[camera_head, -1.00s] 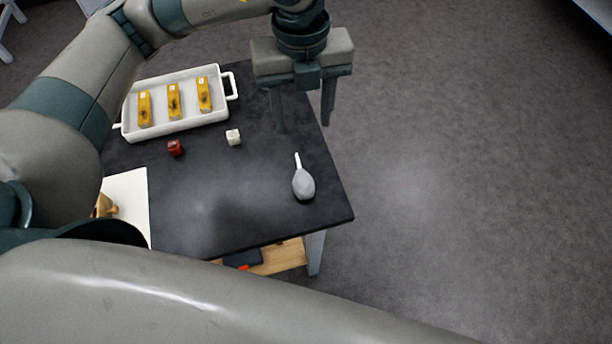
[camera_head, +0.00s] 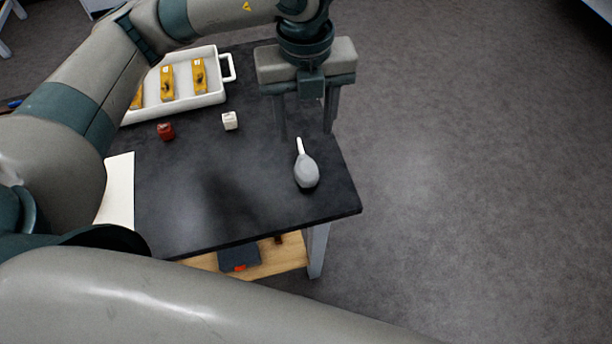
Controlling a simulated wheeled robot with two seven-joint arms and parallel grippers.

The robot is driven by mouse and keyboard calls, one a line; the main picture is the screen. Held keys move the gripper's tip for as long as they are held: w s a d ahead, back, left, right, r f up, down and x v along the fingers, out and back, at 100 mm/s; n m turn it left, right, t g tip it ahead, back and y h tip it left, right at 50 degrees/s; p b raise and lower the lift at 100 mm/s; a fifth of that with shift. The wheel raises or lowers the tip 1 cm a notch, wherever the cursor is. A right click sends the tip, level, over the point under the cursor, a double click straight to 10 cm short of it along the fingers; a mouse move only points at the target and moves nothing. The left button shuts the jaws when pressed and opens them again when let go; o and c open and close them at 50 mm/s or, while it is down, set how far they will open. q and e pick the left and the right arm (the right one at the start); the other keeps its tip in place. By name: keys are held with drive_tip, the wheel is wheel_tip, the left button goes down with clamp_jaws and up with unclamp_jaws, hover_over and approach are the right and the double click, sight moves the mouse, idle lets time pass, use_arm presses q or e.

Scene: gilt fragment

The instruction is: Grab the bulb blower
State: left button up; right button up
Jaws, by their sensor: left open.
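The bulb blower (camera_head: 307,173) is grey with a thin white nozzle that points away toward the back. It lies on the black table (camera_head: 190,215) near its right edge. My left gripper (camera_head: 306,137) is open and empty, pointing down, with its two fingers apart. The fingertips appear just behind and above the blower's nozzle in the picture. I cannot tell their exact height over the table. The right gripper is not in view.
A white tray (camera_head: 216,98) with several yellow pieces stands at the back left. A white sheet (camera_head: 119,190) is at the left. A wooden lower shelf (camera_head: 285,254) holds a dark item.

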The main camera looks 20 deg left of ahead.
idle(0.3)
use_arm(q)
drive_tip(key=p, duration=0.3)
approach(308, 174)
drive_tip(key=f, duration=0.5)
drive_tip(key=shift+s+a+f, duration=0.1)
drive_tip(key=shift+a, duration=0.1)
drive_tip(key=shift+f, duration=0.3)
drive_tip(key=f, duration=0.1)
drive_tip(key=f+p, duration=0.2)
drive_tip(key=f, duration=0.1)
drive_tip(key=shift+d, duration=0.25)
drive_tip(key=shift+f, duration=0.25)
